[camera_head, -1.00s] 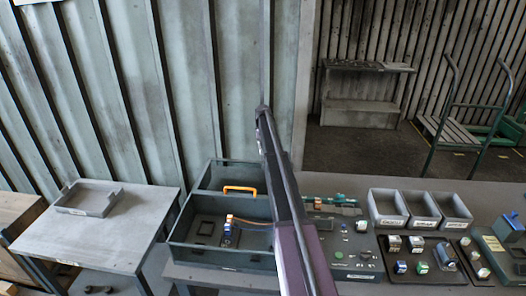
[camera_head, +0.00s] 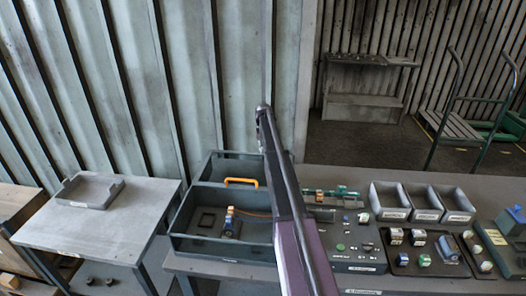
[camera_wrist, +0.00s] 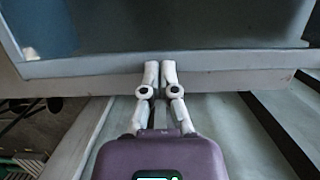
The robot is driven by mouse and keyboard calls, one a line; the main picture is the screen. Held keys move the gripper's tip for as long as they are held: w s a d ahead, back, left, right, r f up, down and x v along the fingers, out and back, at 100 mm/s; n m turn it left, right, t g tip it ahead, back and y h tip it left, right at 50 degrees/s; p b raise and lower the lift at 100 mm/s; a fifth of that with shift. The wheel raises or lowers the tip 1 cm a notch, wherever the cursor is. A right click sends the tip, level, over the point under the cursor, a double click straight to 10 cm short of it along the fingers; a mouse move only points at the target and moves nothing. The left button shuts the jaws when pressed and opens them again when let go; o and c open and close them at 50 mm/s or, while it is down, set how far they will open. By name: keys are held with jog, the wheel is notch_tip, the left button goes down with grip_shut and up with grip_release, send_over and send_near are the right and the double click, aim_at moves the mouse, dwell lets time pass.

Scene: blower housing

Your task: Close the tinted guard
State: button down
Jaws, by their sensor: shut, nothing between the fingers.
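In the wrist view a dark, glassy pane (camera_wrist: 190,28) with a pale grey frame (camera_wrist: 225,62) spans the top. It looks like the tinted guard, but only its lower part shows. My gripper (camera_wrist: 160,66) is shut and empty, its two white fingertips together in front of the lower frame bar. I cannot tell whether they touch it. In the head view my arm crosses the middle, and I cannot make out my gripper or the guard there.
A dark two-part tray (camera_head: 196,246) with an orange handle (camera_head: 241,182) stands on the bench, left of my arm. A control panel (camera_head: 352,246), grey bins (camera_head: 390,200) and small parts are to the right. A side table (camera_head: 105,225) holds a shallow tray (camera_head: 90,191).

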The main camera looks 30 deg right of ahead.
aim_at(257, 175)
jog(key=shift+s, duration=0.1)
jog(key=s+a, duration=0.4)
jog(key=s, duration=0.1)
jog(key=s+a, duration=0.4)
jog(key=s, duration=0.2)
jog(key=s+a, duration=0.3)
jog(key=s, duration=0.3)
jog(key=shift+s+a, duration=0.2)
jog(key=shift+a, duration=0.2)
jog(key=shift+w, duration=0.15)
jog(key=shift+w+d, duration=0.3)
jog(key=shift+w, duration=0.1)
jog(key=w+d, duration=0.1)
jog(key=w, duration=0.1)
jog(key=shift+w+d, duration=0.35)
jog(key=shift+w, duration=0.05)
notch_tip(257, 175, up, 3)
jog(key=p, duration=0.2)
jog(key=shift+s+d+f+p, duration=0.1)
jog(key=shift+d+p, duration=0.05)
jog(key=shift+p, duration=0.2)
jog(key=shift+p+v, duration=1)
jog(key=shift+p, duration=0.05)
jog(key=p+v, duration=0.5)
